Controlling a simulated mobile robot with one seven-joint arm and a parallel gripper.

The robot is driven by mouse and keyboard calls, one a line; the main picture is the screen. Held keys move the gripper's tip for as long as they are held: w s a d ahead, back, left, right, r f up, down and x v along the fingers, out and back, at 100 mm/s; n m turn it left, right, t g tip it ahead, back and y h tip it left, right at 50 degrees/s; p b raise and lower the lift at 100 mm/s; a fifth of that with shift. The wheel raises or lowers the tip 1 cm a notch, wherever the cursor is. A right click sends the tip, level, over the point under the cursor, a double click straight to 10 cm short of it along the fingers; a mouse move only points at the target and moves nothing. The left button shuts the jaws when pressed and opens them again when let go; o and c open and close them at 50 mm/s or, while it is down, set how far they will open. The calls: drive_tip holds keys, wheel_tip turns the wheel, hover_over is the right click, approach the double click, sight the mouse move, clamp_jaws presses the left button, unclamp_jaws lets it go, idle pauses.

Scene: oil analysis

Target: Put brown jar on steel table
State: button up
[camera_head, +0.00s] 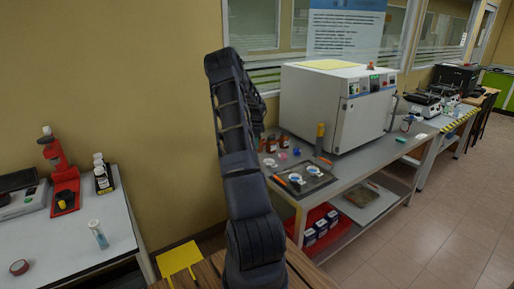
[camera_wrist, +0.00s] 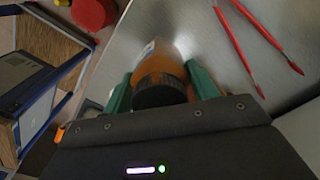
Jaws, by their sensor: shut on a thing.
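A brown jar (camera_wrist: 160,64) with a dark cap sits between the green fingers of my gripper (camera_wrist: 161,88) in the wrist view. The gripper is shut on it, with the cap toward the camera. A bare steel surface (camera_wrist: 207,35) shows behind the jar; I cannot tell whether the jar touches it. In the head view, the steel table (camera_head: 345,176) stands right of my arm. My arm hides the gripper and held jar there.
Red tweezers (camera_wrist: 240,45) lie on the steel surface, right of the jar. Blue-edged boxes (camera_wrist: 28,85) and a red round thing (camera_wrist: 92,12) are at left. In the head view, a large white oven (camera_head: 325,105) and a dark tray (camera_head: 312,177) occupy the steel table.

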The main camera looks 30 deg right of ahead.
drive_tip(key=shift+f, duration=1.7)
drive_tip(key=o, duration=1.1)
drive_tip(key=shift+f, duration=0.1)
